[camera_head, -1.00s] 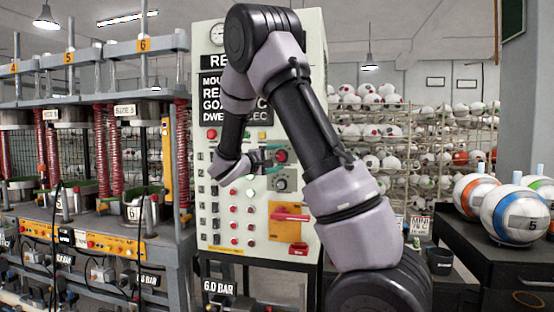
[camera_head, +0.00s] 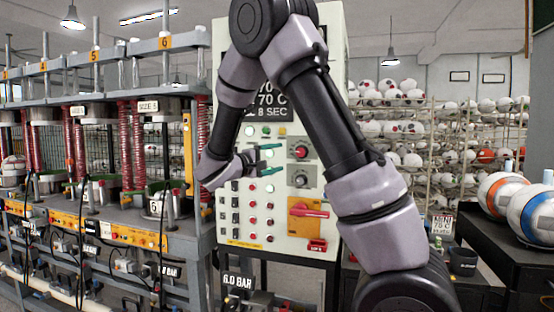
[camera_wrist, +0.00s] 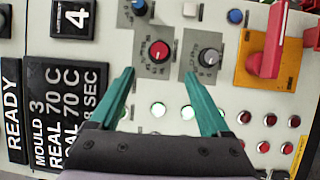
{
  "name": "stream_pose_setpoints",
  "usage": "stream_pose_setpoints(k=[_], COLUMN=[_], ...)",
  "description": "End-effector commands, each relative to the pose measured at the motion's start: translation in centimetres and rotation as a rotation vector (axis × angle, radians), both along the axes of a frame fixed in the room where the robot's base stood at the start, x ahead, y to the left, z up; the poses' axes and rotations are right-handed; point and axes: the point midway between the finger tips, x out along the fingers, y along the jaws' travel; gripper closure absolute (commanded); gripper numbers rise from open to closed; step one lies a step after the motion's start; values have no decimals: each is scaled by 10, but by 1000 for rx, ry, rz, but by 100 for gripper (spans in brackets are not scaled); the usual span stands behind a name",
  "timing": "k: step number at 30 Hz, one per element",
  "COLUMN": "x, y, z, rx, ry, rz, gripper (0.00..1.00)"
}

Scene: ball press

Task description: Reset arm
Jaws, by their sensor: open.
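My gripper (camera_head: 270,159) is in front of the control panel (camera_head: 270,228), with my arm bent across the panel's upper part in the head view. In the wrist view, my gripper (camera_wrist: 153,88) has its two green fingers spread apart with nothing between them. The red knob (camera_wrist: 159,51) and a grey knob (camera_wrist: 209,57) are beyond the fingertips, apart from them. Lit white-green buttons (camera_wrist: 158,109) show between the fingers. In the head view the red knob (camera_head: 300,151) is just right of the fingertips. My arm hides part of the panel's display.
A press row (camera_head: 110,120) with red springs stands at the left. Balls (camera_head: 530,210) sit on a dark table (camera_head: 512,262) at the right. A ball rack (camera_head: 460,150) stands behind. The panel's red handle (camera_head: 308,211) sits on an orange plate.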

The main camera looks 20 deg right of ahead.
Motion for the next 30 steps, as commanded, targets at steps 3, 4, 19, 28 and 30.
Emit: stream_pose_setpoints(k=[3, 4, 19, 28, 30], x=[0, 0, -150, -242, -254], y=[0, 0, -96, -46, -29], z=[0, 0, -39, -38, -30], rx=[0, 0, 780, 1469, 1607], ry=[0, 0, 174, 66, 3], rz=[0, 0, -352, -336, -296], gripper=[19, 19, 19, 19, 19])
